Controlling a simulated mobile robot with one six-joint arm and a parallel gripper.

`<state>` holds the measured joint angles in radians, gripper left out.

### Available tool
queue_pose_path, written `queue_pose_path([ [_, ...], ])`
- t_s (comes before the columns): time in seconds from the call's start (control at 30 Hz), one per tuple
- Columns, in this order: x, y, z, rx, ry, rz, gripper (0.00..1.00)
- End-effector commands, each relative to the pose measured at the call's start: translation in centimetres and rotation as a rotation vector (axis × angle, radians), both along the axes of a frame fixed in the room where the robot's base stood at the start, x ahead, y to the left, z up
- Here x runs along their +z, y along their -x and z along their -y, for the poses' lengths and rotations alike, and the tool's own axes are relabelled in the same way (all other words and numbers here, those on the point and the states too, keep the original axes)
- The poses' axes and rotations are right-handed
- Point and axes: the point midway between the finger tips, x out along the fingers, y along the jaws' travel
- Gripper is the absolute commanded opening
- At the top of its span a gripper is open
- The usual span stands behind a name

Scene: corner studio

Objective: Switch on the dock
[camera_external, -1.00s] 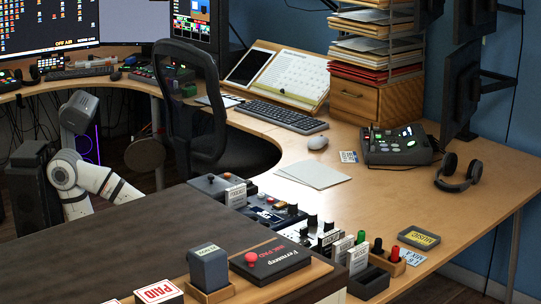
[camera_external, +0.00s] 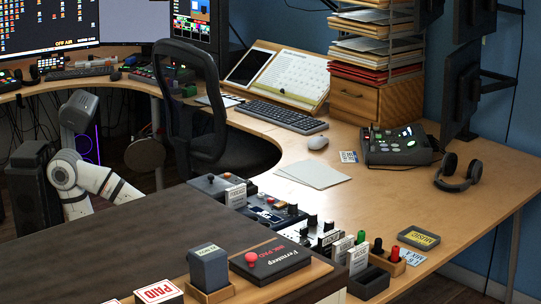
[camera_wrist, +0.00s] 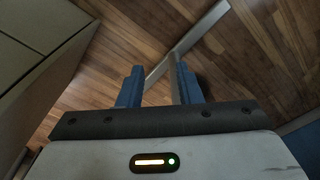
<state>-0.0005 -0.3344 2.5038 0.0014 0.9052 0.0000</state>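Several small boxes with switches and knobs stand in a row along the desk's near edge in the external view.
A chair (camera_external: 205,120) stands inside the curved desk (camera_external: 385,205). A thin metal bar (camera_wrist: 185,48) crosses behind my fingers.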

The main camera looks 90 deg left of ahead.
Motion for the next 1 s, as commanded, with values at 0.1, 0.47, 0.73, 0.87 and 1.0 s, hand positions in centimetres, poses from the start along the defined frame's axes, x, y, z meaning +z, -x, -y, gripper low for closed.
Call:
queue_pose_path([
  [0.1, 0.9, 0.1, 0.0, 0.006, 0.002, -0.002, 0.22],
  [0.47, 9.3, 0.8, 0.0, 0.067, 0.032, -0.028, 0.00],
  [0.73, 16.0, 1.4, 0.0, 0.115, 0.055, -0.041, 0.00],
  [0.87, 19.3, 1.6, 0.1, 0.130, 0.063, -0.042, 0.00],
  [1.0, 22.9, 1.8, 0.1, 0.142, 0.070, -0.040, 0.00],
])
